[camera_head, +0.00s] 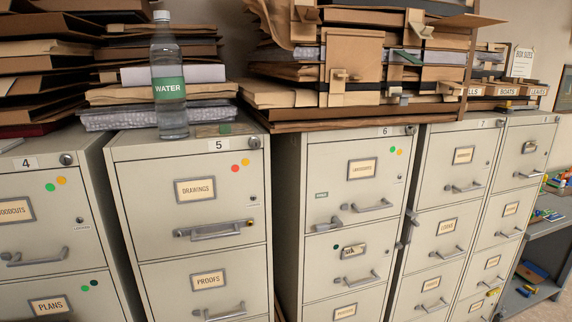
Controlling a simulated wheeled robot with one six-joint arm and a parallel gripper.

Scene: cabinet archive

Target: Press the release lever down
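No part is labelled as the release lever, and I cannot tell for sure which one it is. A small grey lever (328,225) sticks out beside the top drawer handle (373,206) of cabinet 6. Another grey lever-like part (412,217) shows at the right edge of the same cabinet. On cabinet 5, a grey bar with a yellowish end (214,229) lies across the handle of the "DRAWINGS" drawer (195,190). All drawers in view look closed. My gripper is not in view.
Grey cabinets (131,215) stand side by side, with a dark gap between cabinets 5 and 6. A water bottle (168,85) stands near the front edge on top of cabinet 5. Folders and boxes (352,65) are piled on top. A shelf (545,222) with small coloured items stands at right.

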